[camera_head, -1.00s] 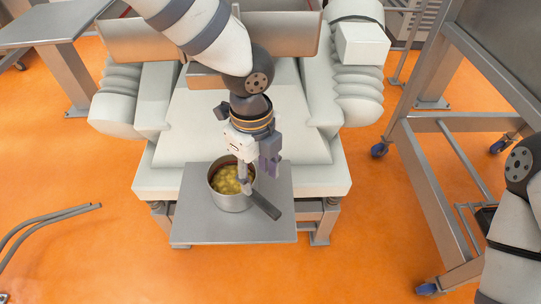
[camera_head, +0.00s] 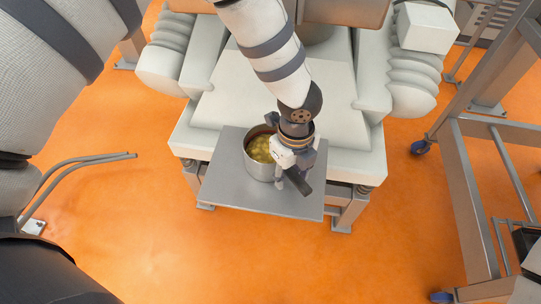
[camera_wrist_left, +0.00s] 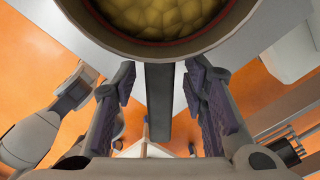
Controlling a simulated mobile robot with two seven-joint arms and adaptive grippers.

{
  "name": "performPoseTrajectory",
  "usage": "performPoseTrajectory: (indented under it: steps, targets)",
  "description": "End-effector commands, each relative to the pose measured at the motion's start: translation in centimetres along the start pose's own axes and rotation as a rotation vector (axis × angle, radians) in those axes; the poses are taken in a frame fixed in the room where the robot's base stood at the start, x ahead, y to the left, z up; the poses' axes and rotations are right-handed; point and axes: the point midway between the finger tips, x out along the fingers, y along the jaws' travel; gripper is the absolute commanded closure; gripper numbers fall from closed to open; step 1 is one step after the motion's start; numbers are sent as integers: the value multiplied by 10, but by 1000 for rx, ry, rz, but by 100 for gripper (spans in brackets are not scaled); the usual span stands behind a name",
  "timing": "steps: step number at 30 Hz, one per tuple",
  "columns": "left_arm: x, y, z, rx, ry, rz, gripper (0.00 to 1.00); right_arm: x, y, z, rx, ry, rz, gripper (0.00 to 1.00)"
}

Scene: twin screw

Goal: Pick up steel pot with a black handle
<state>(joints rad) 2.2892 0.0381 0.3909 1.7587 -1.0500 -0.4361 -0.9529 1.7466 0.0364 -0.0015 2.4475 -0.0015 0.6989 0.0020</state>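The steel pot (camera_head: 260,171) stands upright on a flat grey shelf, with yellow pieces of food inside. Its black handle (camera_head: 304,187) points to the lower right in the head view. My left gripper (camera_head: 291,174) is low over the handle, next to the pot wall. In the left wrist view the pot (camera_wrist_left: 160,46) fills the top, and the handle (camera_wrist_left: 159,105) runs between the two fingers. The fingers are spread, with a gap on each side of the handle. My right gripper is not seen in the head view.
The grey shelf (camera_head: 225,185) has bare room left of the pot. It sits in front of a large white machine (camera_head: 210,110). A metal frame on wheels (camera_head: 465,190) stands at the right. Bent metal rails (camera_head: 85,162) are at the left over open orange floor.

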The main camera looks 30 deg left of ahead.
Motion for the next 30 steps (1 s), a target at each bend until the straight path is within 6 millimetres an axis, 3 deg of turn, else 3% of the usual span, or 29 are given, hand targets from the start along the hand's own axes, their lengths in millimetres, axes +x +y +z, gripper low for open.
performPoseTrajectory:
  steps: [1, 4, 17, 22, 28, 30]
  targets:
    - [0, 0, 0, 0, 0, 0, 76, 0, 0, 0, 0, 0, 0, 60]
    - [0, 0, 0, 0, 0, 0, 99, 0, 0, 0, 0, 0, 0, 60]
    - [-6, -1, 0, -1, -1, -2, 100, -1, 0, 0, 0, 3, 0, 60]
    - [-37, -2, 1, -2, -2, -7, 100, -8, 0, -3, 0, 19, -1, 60]
    - [-98, 34, -29, 4, -10, -15, 100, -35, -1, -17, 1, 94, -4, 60]
    - [-109, 52, -43, 8, -13, -11, 100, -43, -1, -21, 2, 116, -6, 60]
